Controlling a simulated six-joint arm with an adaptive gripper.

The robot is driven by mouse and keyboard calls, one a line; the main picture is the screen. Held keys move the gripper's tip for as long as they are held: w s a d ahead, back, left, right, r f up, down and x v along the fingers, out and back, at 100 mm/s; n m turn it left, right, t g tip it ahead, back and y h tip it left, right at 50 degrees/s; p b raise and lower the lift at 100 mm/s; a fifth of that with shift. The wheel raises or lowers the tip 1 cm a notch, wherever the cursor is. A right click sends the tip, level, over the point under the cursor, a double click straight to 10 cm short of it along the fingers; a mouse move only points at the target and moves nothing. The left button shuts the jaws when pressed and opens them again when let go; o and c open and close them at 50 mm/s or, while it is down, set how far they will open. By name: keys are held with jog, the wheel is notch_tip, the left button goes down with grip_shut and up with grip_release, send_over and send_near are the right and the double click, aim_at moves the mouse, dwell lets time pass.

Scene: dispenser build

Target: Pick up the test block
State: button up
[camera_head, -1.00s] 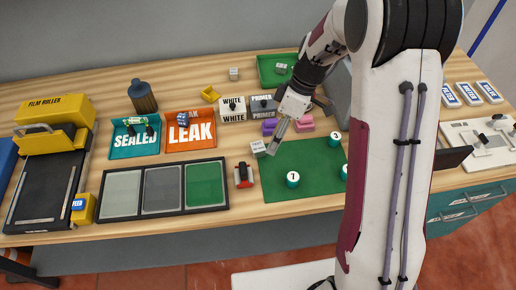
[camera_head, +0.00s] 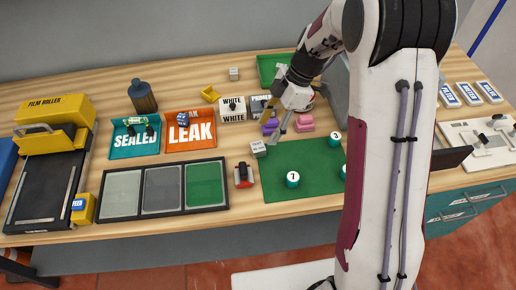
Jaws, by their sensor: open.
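A small pale grey block (camera_head: 259,149) with a dark label too small to read sits at the top-left corner of the green mat (camera_head: 325,183); it may be the test block, but I cannot read its name. My gripper (camera_head: 272,127) is open, just above and to the right of this block, pointing down and left. One grey finger comes close to the block in the picture; I cannot tell whether it touches. Nothing shows between the fingers. Another small grey cube (camera_head: 234,74) stands at the back of the table.
A red-and-black clamp-like item (camera_head: 244,176) is left of the mat.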

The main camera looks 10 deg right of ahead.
aim_at(259, 146)
jog(key=shift+f, duration=0.15)
jog(key=shift+x, duration=1.15)
jog(key=shift+f, duration=0.1)
jog(key=shift+x, duration=2.5)
grip_shut()
